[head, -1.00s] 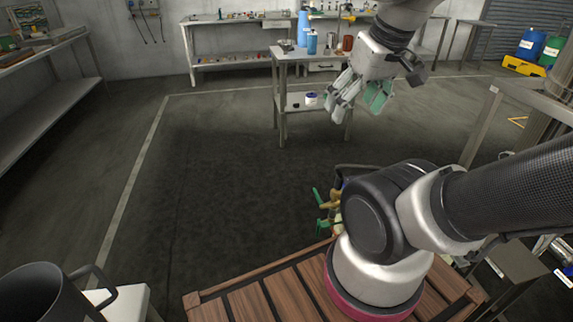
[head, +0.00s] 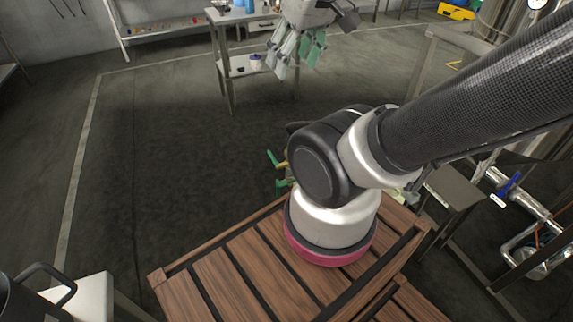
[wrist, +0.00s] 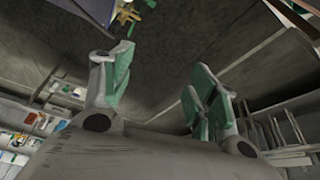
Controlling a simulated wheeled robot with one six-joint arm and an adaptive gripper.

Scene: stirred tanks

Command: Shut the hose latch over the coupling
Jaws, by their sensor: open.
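I cannot make out the hose latch or the coupling in either view. Metal pipework (head: 528,205) with a blue lever (head: 510,184) shows at the right edge of the head view, partly cut off. My gripper (head: 297,48) is raised at the top of the head view, open and empty, well away from the pipework. In the wrist view my gripper's (wrist: 160,78) green-padded fingers are spread apart with nothing between them.
A metal table (head: 222,68) stands behind my gripper in the head view, with a white container (head: 256,61) on its lower shelf. A dark handled vessel (head: 22,298) is at the lower left. Grey frames stand at right. The dark floor (head: 160,150) at left is clear.

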